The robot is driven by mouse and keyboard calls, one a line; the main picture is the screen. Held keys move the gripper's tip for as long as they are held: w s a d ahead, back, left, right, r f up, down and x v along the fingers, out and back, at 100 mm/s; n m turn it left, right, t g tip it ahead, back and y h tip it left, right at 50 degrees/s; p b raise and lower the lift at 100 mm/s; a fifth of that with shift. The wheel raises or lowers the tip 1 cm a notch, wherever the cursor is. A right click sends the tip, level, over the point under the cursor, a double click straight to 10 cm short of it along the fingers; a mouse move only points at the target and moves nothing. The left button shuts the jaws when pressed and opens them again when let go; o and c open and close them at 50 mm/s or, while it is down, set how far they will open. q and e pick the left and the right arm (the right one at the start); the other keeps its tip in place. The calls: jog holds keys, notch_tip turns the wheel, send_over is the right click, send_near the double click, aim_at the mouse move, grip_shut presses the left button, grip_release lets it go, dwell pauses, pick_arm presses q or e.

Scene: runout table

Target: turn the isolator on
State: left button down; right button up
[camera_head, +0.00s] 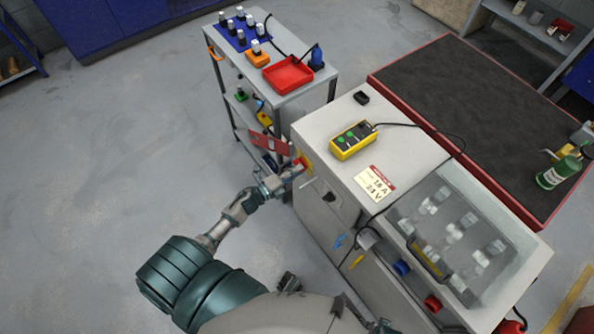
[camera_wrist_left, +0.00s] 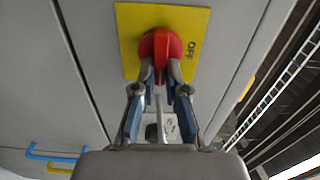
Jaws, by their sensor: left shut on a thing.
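The isolator is a red rotary handle (camera_wrist_left: 161,50) on a yellow plate (camera_wrist_left: 195,22) on the grey cabinet's side, seen in the left wrist view. The letters "OFF" show on the plate to the right of the handle. My left gripper (camera_wrist_left: 161,78) has its fingers on either side of the red handle and is shut on it. In the head view my left gripper (camera_head: 285,178) is at the cabinet's left face, and the yellow plate (camera_head: 305,163) shows only in part behind it. My right gripper is not in view.
The grey cabinet (camera_head: 318,135) carries a yellow pendant box (camera_head: 352,140) with green buttons and a cable, and a label card (camera_head: 375,186). A trolley (camera_head: 325,78) with a red tray (camera_head: 288,75) stands behind. Open floor (camera_head: 120,150) lies to the left.

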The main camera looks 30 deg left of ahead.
pick_arm(q)
jog(key=shift+s+f, duration=0.2)
jog(key=shift+f, duration=0.25)
jog(key=c, duration=1.3)
grip_release()
jog(key=shift+o, duration=0.5)
jog(key=shift+w+r, duration=0.1)
jog(key=shift+r, duration=0.1)
jog(key=v, duration=1.2)
jog(key=shift+a+f, duration=0.1)
jog(key=shift+f, duration=0.05)
